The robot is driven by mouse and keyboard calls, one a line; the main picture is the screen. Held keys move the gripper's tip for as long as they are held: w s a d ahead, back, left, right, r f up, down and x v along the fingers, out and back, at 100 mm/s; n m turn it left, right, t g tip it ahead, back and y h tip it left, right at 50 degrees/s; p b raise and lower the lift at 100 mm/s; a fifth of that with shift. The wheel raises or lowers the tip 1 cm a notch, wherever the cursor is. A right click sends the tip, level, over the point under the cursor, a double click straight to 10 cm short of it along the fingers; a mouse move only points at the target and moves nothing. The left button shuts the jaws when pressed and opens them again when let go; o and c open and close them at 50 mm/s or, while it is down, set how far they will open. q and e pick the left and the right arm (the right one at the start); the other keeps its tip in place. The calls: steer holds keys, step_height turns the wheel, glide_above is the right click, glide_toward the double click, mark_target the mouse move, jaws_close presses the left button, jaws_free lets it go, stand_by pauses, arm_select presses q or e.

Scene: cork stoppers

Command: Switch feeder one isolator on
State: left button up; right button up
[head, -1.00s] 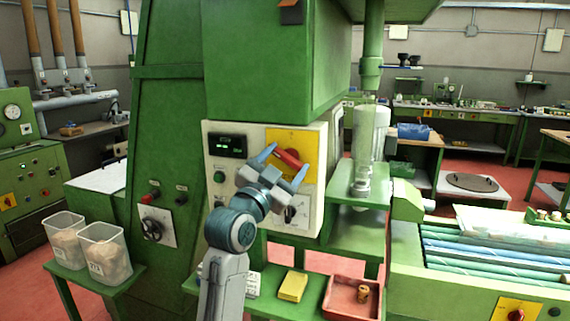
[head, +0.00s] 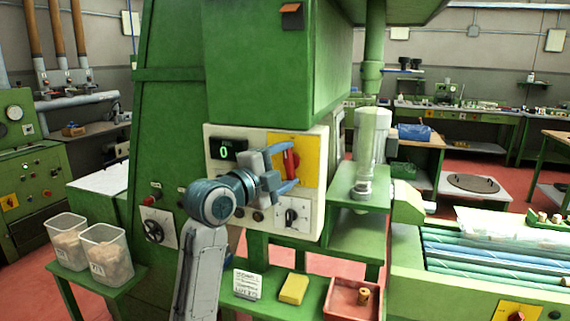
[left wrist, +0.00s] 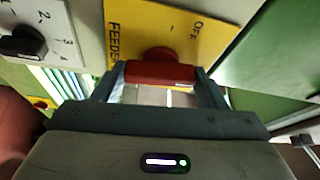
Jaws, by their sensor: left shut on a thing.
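The isolator is a red rotary handle (head: 293,161) on a yellow plate (head: 308,146) on the cream panel. The handle stands about upright in the head view. In the left wrist view the red handle (left wrist: 160,73) lies crosswise between my fingers, and the yellow plate (left wrist: 200,22) shows the word OFF and part of the word FEEDER. My left gripper (head: 286,167) is shut on the handle, with one finger above and one below; in the left wrist view the fingers (left wrist: 160,78) sit at its two ends. My right gripper is not in view.
A display (head: 227,150) left of the plate shows a green 0. A black selector knob (head: 291,215) is below the plate. A shelf (head: 252,311) below holds a yellow block (head: 293,289), a white card and a red tray (head: 340,285). Clear bins (head: 104,252) stand at left.

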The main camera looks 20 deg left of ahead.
arm_select(q)
steer(key=shift+r+m, duration=0.15)
steer(key=shift+m, duration=0.35)
steer(key=shift+m+g, duration=0.3)
steer(key=shift+g, duration=0.1)
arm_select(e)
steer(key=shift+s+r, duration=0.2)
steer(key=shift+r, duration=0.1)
arm_select(q)
steer(key=shift+p, duration=0.3)
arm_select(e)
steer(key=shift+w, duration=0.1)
arm_select(q)
steer(key=o, duration=1)
steer(key=shift+w, duration=0.1)
steer(key=shift+a, duration=0.1)
steer(key=b+v, duration=0.3)
steer(key=v, duration=0.7)
steer(key=shift+s+a, duration=0.1)
steer(key=shift+s, duration=0.25)
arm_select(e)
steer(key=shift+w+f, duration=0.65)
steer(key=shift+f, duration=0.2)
